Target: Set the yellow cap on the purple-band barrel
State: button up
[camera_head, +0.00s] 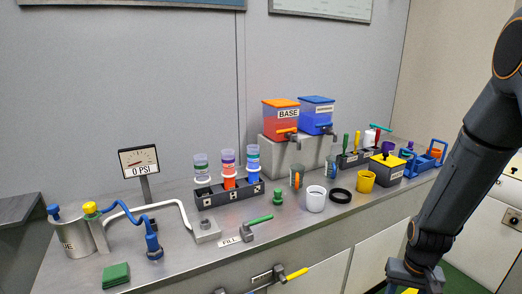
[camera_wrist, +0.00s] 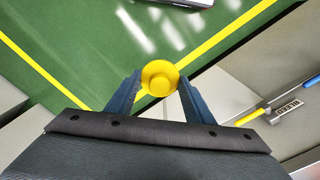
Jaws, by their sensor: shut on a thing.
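My gripper (camera_wrist: 159,92) is shut on a yellow cap (camera_wrist: 160,76), a round piece with a raised knob, held between the two blue fingers. In the head view my gripper is at the bottom right edge, in front of the counter, with its fingertips mostly cut off. The purple-band barrel (camera_head: 228,158) appears to be the middle one of three clear barrels in a dark rack (camera_head: 231,195) on the counter. It has orange-red below the band. The barrel on its left (camera_head: 201,165) has a green band, and the one on its right (camera_head: 252,158) looks blue.
A green piece (camera_head: 278,196), a white cup (camera_head: 315,199), a black ring (camera_head: 340,196) and a yellow cup (camera_head: 365,181) stand right of the rack. A green-handled valve (camera_head: 256,224) lies in front. The wrist view shows green floor (camera_wrist: 60,50) below the cap.

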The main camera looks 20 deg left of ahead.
aim_at(229, 173)
jog(key=k, duration=0.4)
jog(key=u, duration=1.15)
jog(key=i, duration=0.4)
jog(key=u, duration=0.05)
